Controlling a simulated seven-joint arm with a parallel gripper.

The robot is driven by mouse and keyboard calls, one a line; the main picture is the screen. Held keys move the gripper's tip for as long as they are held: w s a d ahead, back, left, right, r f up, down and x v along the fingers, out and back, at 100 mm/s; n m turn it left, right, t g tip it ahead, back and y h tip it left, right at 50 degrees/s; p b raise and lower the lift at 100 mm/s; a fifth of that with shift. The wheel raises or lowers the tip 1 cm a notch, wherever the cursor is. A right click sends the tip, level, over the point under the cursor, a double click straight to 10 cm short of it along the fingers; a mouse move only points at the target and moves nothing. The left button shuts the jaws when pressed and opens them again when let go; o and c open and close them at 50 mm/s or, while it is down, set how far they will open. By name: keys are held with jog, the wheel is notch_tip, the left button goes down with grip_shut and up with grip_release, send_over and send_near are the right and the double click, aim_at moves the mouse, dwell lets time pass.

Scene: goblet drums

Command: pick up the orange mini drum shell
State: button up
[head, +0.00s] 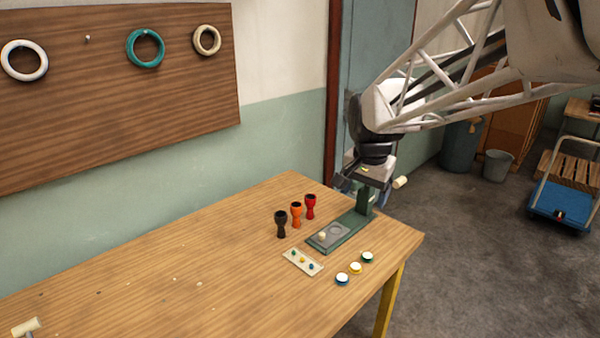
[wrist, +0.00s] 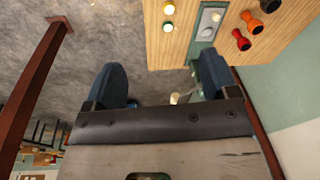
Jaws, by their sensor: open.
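The orange mini drum shell (head: 296,215) stands upright on the table, between a black shell (head: 281,224) and a red shell (head: 311,206). In the wrist view the orange shell (wrist: 252,22) is at the upper right, outside the space between my fingers. The black shell (wrist: 241,40) and the red shell (wrist: 268,5) are on either side of it. My gripper (wrist: 160,82) is open and empty, with its dark blue fingers wide apart.
A green stand (head: 328,241) with an upright post is just right of the shells. A pale strip (head: 290,256) with small coloured pegs and several round white-topped discs (head: 356,268) lie in front. A mallet (head: 25,327) is at the lower left. The table's left part is mostly clear.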

jog(key=w+a+f+m, duration=0.3)
jog(key=w, duration=0.8)
jog(key=m+g, duration=0.2)
jog(key=m, duration=0.5)
send_over(296, 209)
jog(key=w, duration=0.2)
notch_tip(296, 209, down, 20)
jog(key=shift+w+f, duration=0.2)
jog(key=shift+f, duration=0.05)
jog(key=shift+f, duration=1.3)
jog(key=shift+f, duration=2.65)
